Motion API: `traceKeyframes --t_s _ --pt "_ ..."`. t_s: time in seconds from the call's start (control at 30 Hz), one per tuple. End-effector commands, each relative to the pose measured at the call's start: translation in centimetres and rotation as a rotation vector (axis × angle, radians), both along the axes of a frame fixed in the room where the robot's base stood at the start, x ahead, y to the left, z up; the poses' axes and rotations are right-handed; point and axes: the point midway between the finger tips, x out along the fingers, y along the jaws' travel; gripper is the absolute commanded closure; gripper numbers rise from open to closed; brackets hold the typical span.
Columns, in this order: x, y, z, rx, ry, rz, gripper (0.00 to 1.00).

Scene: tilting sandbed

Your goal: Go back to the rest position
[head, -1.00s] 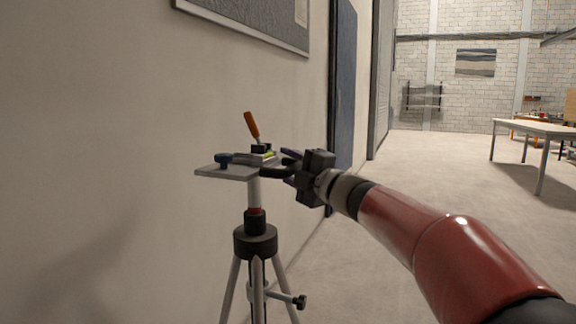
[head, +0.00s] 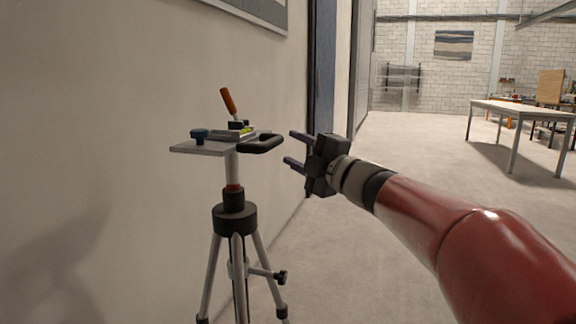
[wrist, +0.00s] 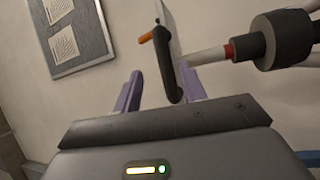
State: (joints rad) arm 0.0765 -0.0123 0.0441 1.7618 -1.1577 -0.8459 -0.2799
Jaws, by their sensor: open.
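My gripper (head: 297,150) is open and empty in the head view, to the right of the tilting platform (head: 203,149) on its tripod. A gap shows between its purple fingers and the platform's black loop handle (head: 262,143). In the wrist view the fingers (wrist: 163,92) stand apart, and the black handle (wrist: 166,65) lies beyond, between them in the picture.
The tripod (head: 236,218) stands close to the wall at left. A notice board (wrist: 75,30) hangs on that wall. A white table (head: 524,110) stands far right. The floor between is clear.

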Motion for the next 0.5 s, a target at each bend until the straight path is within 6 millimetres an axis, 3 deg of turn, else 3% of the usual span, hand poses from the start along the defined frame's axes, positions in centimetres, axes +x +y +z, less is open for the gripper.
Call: traceKeyframes --t_s 0.13,0.23,0.4,0.5 --pt "-1.4 -4.3 0.0 0.167 0.142 -0.251 0.59" --pt "-3.7 -8.4 -2.3 0.33 0.311 -0.465 0.59" --pt "-10.6 -13.8 -10.1 0.606 0.665 -0.788 0.59" --pt "-15.9 -15.1 -15.7 0.741 0.894 -0.936 0.59"
